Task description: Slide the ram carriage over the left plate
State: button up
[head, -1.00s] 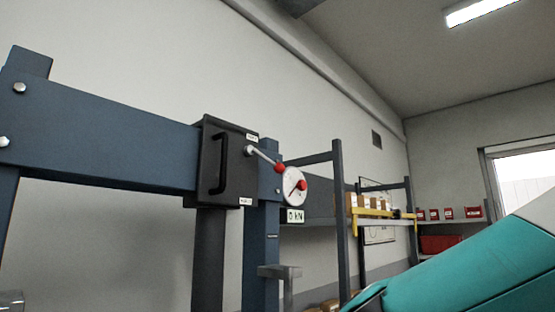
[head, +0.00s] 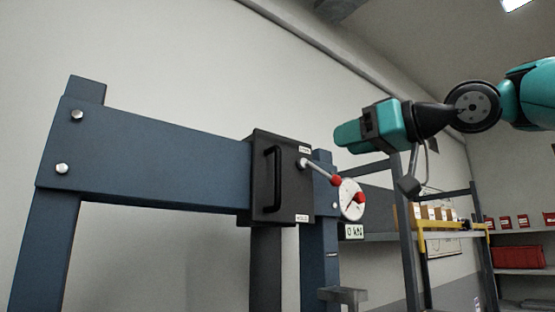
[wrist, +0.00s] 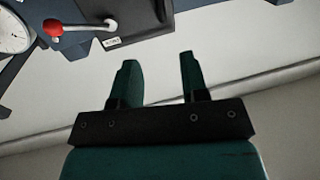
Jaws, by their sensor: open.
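The ram carriage (head: 284,185) is a black block at the right end of the blue crossbeam (head: 160,157), with a vertical black bar handle (head: 273,180) on its face. A dark ram column (head: 266,270) hangs below it. Part of the carriage also shows at the top of the wrist view (wrist: 140,22). My gripper (head: 345,135) is up and to the right of the carriage in the head view, apart from it. In the wrist view its two teal fingers (wrist: 157,68) are spread with nothing between them. The left plate is not in view.
Shelves with boxes (head: 435,213) stand at right. The beam left of the carriage is clear up to the left post (head: 45,250).

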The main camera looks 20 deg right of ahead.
aim_at(280, 159)
jog(key=p+x, duration=0.5)
jog(key=x, duration=1.1)
jog(key=shift+w+a, duration=0.15)
jog(key=shift+w+a+f+p, duration=0.1)
jog(key=shift+w+a+p, duration=0.1)
jog(key=shift+w+p, duration=0.15)
grip_shut()
